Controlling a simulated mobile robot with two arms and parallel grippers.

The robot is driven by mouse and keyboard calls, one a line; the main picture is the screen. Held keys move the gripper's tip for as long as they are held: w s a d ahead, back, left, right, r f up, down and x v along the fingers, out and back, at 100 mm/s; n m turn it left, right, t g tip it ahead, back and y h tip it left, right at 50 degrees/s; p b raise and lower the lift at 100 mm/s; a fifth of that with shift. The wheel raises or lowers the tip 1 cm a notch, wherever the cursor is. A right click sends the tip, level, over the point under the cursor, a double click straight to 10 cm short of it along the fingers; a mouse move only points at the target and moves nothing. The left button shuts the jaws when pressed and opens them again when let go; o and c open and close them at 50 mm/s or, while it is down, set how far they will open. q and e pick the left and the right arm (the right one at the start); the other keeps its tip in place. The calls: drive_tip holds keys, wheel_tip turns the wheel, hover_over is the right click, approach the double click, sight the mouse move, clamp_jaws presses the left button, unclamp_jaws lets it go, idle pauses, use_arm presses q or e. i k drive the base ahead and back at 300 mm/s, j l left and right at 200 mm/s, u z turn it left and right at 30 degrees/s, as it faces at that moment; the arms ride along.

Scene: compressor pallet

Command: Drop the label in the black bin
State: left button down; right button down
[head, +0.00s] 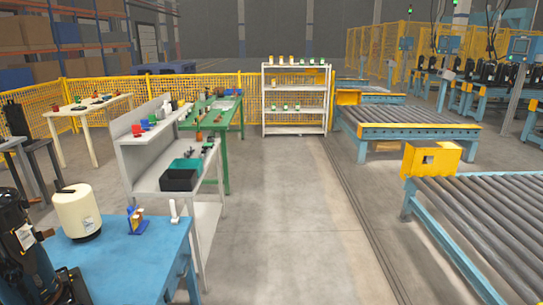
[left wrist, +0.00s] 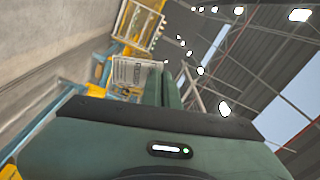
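The black bin (head: 179,180) stands open on the grey workbench (head: 150,178), left of the middle in the head view. A small white label (head: 25,236) shows on the black compressor (head: 18,222) at the far left edge. I cannot tell whether it is the task's label. My right gripper is in neither view.
A teal tray (head: 186,164) lies behind the bin. Roller conveyors (head: 490,215) stand right; the floor between is clear.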

sight(173, 189)
drive_tip(key=i+u, duration=0.2)
drive_tip(key=i, duration=0.35)
drive_tip(key=i+u, duration=0.2)
drive_tip(key=i, duration=0.35)
drive_tip(key=i+l+u, duration=0.15)
drive_tip(key=i, duration=0.4)
drive_tip(key=i+l+u, duration=0.2)
drive_tip(key=i, duration=0.35)
drive_tip(key=i+j, duration=0.1)
drive_tip(key=i, duration=0.55)
drive_tip(key=i+j, duration=0.1)
drive_tip(key=i, duration=0.5)
